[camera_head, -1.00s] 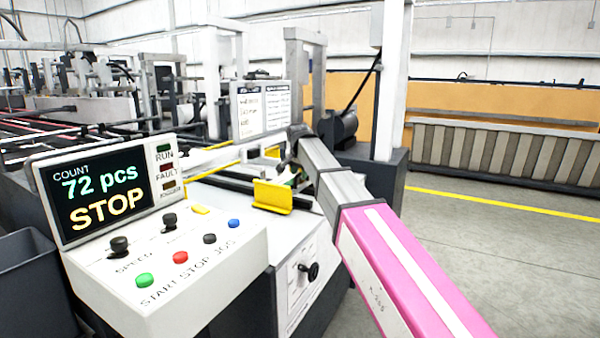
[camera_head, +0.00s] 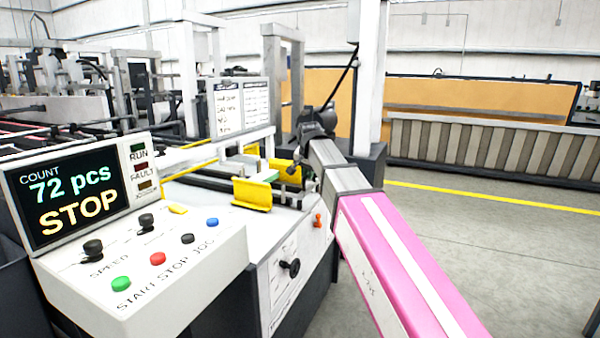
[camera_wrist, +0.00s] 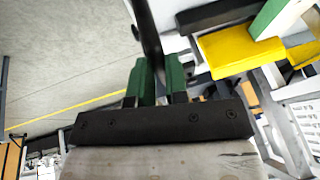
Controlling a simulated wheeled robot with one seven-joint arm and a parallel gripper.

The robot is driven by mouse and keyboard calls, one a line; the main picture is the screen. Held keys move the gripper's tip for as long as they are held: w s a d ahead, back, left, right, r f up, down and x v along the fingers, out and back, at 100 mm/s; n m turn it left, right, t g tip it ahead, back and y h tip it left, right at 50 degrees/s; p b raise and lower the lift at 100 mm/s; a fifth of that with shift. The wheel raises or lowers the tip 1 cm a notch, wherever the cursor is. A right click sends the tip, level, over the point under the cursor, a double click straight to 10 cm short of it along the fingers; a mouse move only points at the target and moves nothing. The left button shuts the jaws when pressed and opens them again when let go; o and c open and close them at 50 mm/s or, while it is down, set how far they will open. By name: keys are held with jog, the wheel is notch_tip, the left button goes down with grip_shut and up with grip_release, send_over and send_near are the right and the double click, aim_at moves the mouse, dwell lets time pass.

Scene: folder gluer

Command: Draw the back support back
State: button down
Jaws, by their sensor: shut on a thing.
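My gripper (camera_wrist: 156,84) has green fingers shut on a dark narrow bar (camera_wrist: 147,30) in the wrist view. A smaller yellow piece (camera_head: 282,166) is close behind my gripper. The wrist view shows a yellow block (camera_wrist: 236,50) to the right of the fingers, apart from them. I cannot tell which part is the back support.
The control panel (camera_head: 150,255) with screen and buttons stands at the front left. A black knob (camera_head: 289,267) and an orange knob (camera_head: 318,219) are on the cabinet front. A white post (camera_head: 369,80) rises behind my arm. Clear floor (camera_head: 470,260) lies to the right.

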jog(key=shift+s+d, duration=0.1)
jog(key=shift+d, duration=0.1)
jog(key=c, duration=1.1)
grip_release()
jog(key=shift+d, duration=0.1)
jog(key=shift+r, duration=0.1)
jog(key=v, duration=1)
jog(key=shift+s+r, duration=0.2)
jog(key=shift+r, duration=0.1)
jog(key=d+f+n+g, duration=0.1)
jog(key=d+f, duration=0.2)
jog(key=f, duration=0.5)
jog(key=d+f, duration=0.4)
jog(key=f, duration=0.3)
jog(key=s+d+f+n+g, duration=0.1)
jog(key=s+d+f, duration=0.5)
jog(key=f, duration=0.5)
jog(key=s+d+f+n+g, duration=0.1)
jog(key=s+d+f, duration=0.5)
jog(key=f, duration=0.5)
jog(key=s+d+f+n+g, duration=0.1)
jog(key=s+d+f+g, duration=0.1)
jog(key=s+d+f, duration=0.4)
notch_tip(320, 180, down, 6)
jog(key=shift+r+h, duration=0.25)
jog(key=shift+h, duration=0.05)
